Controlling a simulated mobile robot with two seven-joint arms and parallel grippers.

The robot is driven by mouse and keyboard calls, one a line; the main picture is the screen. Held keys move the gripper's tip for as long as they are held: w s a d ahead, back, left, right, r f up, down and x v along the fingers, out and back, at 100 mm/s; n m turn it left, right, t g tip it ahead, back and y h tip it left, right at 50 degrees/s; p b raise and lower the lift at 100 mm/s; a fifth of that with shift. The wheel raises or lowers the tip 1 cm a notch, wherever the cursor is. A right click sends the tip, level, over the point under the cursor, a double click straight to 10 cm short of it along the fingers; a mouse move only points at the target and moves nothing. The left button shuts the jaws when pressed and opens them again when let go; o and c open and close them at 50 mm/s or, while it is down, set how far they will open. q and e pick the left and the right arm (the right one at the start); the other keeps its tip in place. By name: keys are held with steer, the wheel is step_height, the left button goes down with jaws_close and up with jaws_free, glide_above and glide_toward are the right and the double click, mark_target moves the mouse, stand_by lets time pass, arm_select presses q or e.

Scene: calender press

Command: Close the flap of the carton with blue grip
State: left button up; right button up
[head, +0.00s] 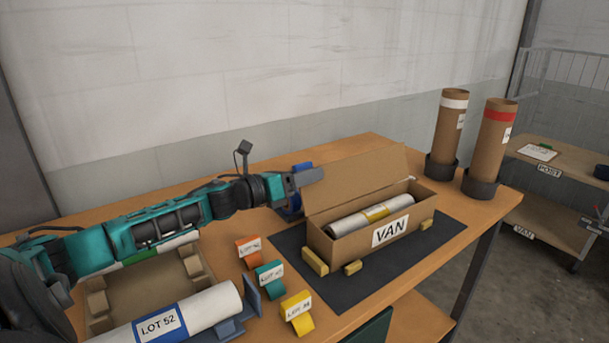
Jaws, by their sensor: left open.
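The carton (345,249), labelled VAN, sits on a dark mat (375,285) on the table. Its flap (360,180) stands raised along the back edge, so the carton is open. My right gripper is out of view.
Small yellow blocks (315,261) stand against the carton. Orange, teal and yellow lot tags (270,277) stand left of the mat. A white roll marked LOT 52 (205,308) lies at the front left. Two brown tubes (493,140) stand at the right. A wall runs behind the table.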

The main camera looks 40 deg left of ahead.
arm_select(q)
jaws_close()
stand_by(0.4)
